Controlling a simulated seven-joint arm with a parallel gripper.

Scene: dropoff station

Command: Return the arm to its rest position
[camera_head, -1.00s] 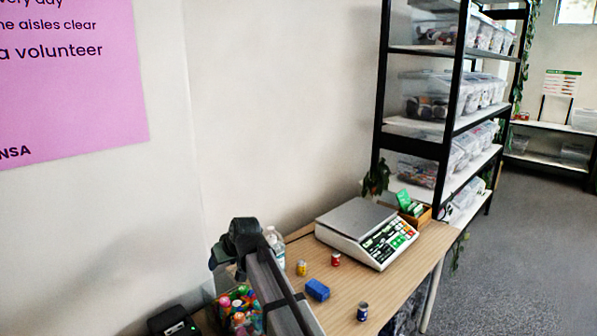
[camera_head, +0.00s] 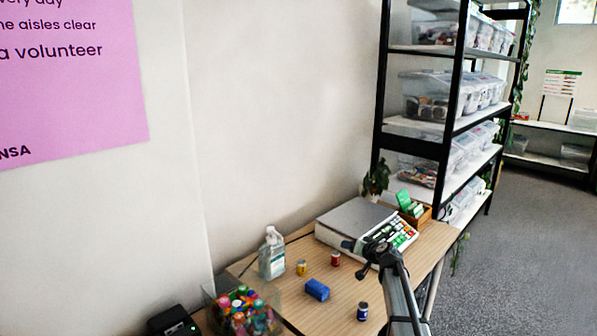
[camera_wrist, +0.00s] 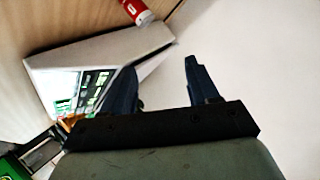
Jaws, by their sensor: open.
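My gripper (camera_head: 366,257) is in front of the scale's near right part in the head view, above the table. In the wrist view my gripper (camera_wrist: 163,78) shows two dark fingers spread apart with nothing between them. The white scale (camera_head: 338,232) with its keypad stands on the wooden table (camera_head: 345,290); it also shows in the wrist view (camera_wrist: 90,55), beyond the fingers. My arm runs down to the lower edge of the head view.
On the table are a blue block (camera_head: 317,290), a yellow can (camera_head: 301,268), a red can (camera_head: 335,259), a dark blue can (camera_head: 362,312), a clear bottle (camera_head: 272,254) and a bin of colourful items (camera_head: 243,312). A tall shelf (camera_head: 447,150) stands behind. Free floor lies right.

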